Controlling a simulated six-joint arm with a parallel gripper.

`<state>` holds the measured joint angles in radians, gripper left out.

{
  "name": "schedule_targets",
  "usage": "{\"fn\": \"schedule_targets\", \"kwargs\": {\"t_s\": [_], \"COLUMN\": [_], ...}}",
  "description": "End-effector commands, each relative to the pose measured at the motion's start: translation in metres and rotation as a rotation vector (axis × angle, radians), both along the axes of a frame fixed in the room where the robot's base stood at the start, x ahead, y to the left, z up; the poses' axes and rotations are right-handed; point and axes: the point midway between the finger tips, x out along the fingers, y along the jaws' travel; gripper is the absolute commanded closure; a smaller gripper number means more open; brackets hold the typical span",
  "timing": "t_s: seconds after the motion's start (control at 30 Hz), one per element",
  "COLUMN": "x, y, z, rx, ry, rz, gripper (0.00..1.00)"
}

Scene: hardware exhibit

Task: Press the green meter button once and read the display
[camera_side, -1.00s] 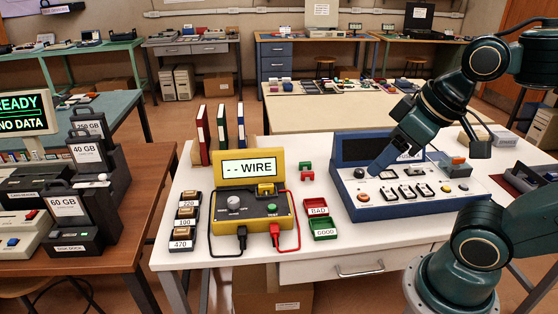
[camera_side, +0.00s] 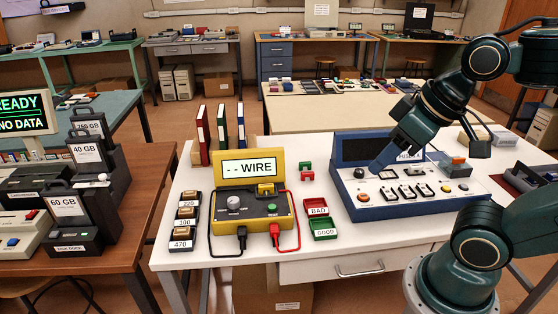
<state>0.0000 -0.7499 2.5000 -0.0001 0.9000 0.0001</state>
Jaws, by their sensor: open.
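The yellow meter (camera_side: 245,222) stands on the white table. Its display (camera_side: 248,167) reads "-- WIRE". The green button (camera_side: 272,207) is on the right of its front panel, beside a grey knob (camera_side: 233,202). A black lead and a red lead come from the meter, their plugs in front of it. My gripper (camera_side: 378,168) is over the blue console (camera_side: 400,208), to the right of the meter and well apart from it. It is open, and I see nothing between its fingers. I cannot tell whether it touches the console.
A red "BAD" tray (camera_side: 317,206) and a green "GOOD" tray (camera_side: 323,230) lie between meter and console. Labelled parts trays (camera_side: 186,230) stand left of the meter, with upright binders (camera_side: 202,135) behind. Bare white tabletop shows in front of the console.

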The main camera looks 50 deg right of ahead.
Motion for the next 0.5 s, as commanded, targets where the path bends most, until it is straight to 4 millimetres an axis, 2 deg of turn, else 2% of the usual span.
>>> {"fn": "schedule_targets", "kwargs": {"t_s": [0.03, 0.2, 0.5], "x": [0.0, 0.0, 0.0], "y": [0.0, 0.0, 0.0], "z": [0.0, 0.0, 0.0], "rx": [0.0, 0.0, 0.0], "ry": [0.0, 0.0, 0.0], "rz": [0.0, 0.0, 0.0], "gripper": [0.68, 1.0, 1.0]}}
